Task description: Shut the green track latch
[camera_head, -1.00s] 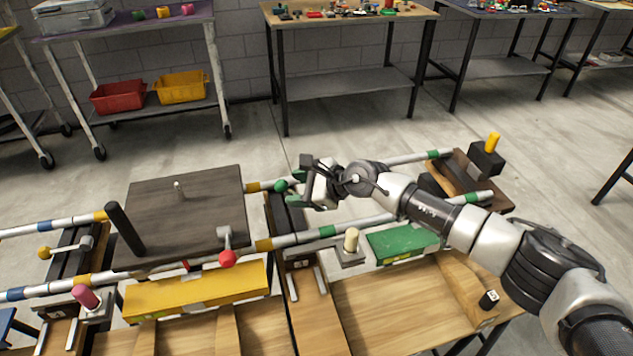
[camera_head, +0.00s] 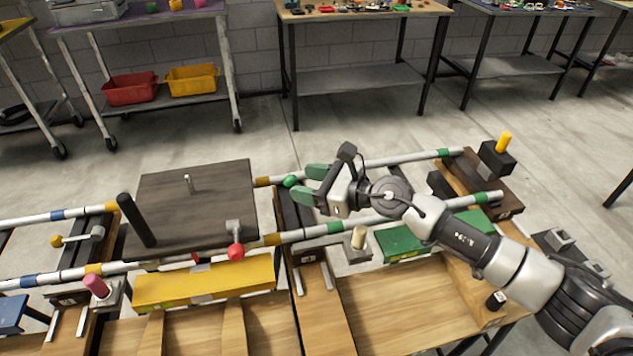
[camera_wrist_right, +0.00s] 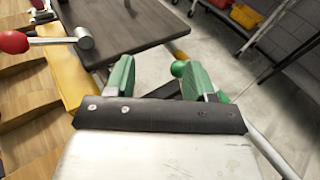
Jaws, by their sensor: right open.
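The green track latch shows its round green knob (camera_head: 290,181) near the far rail, at the right side of the dark platform. My right gripper (camera_head: 308,185) is open, with its green-padded fingers pointing left and its tips close beside the knob. In the right wrist view the green knob (camera_wrist_right: 179,68) lies between the two green fingertips, nearer the right one; I cannot tell whether they touch. The rest of the latch is mostly hidden behind my gripper. My left gripper is not in view.
A dark platform (camera_head: 195,205) with a black post (camera_head: 137,220) and a red-knobbed lever (camera_head: 235,250) is left of my gripper. The near rail (camera_head: 310,233) runs below it. A pale peg (camera_head: 359,237) and green box (camera_head: 400,243) stand nearby.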

